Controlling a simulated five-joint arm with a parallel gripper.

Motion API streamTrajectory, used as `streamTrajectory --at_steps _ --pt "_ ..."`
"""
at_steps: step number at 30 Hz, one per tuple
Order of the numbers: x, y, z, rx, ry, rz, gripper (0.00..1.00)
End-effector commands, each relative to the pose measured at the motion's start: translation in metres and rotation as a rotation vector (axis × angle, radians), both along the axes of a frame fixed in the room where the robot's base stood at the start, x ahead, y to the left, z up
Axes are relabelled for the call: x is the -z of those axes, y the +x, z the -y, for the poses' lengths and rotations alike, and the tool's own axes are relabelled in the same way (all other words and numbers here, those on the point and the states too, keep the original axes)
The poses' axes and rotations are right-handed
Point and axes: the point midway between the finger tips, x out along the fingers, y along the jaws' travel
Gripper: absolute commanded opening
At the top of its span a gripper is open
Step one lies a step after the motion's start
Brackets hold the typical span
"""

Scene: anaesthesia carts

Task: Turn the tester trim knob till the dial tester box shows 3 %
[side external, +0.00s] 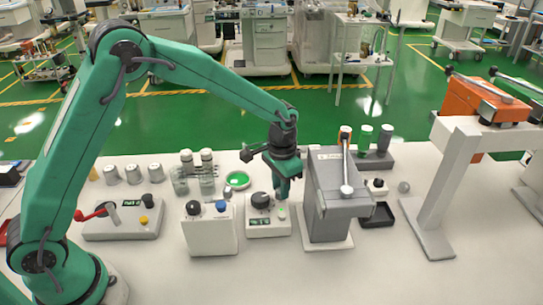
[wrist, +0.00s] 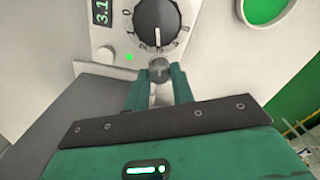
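The dial tester box (side external: 268,230) stands on the white bench in the side view, left of a grey machine. In the wrist view it carries a black dial (wrist: 157,22) with a white pointer and a number scale. Its small display (wrist: 101,12) reads about 3.1, partly cut off by the frame edge, and a green light (wrist: 128,57) is lit. A small round grey knob (wrist: 159,69), apparently the trim knob, sits between my fingertips. My gripper (side external: 284,194) points down at the box's right side. Whether its fingers press on the knob or only flank it is unclear.
A grey machine with a lever (side external: 335,185) stands close on the right of my gripper. A white box with black and blue knobs (side external: 208,232) stands left of the tester. A green round dish (side external: 237,180) lies behind. The front bench is clear.

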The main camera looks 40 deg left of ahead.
Motion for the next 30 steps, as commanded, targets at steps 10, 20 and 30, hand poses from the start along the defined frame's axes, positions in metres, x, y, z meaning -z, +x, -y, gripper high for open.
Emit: streamTrajectory --at_steps 10,20,30 --pt "-0.0004 0.0001 0.0001 0.026 0.0 0.0 0.01" --pt "-0.0008 0.0003 0.0001 0.225 0.0 0.0 0.01" --pt "-0.0011 0.0003 0.0002 0.318 0.0 0.001 0.01"
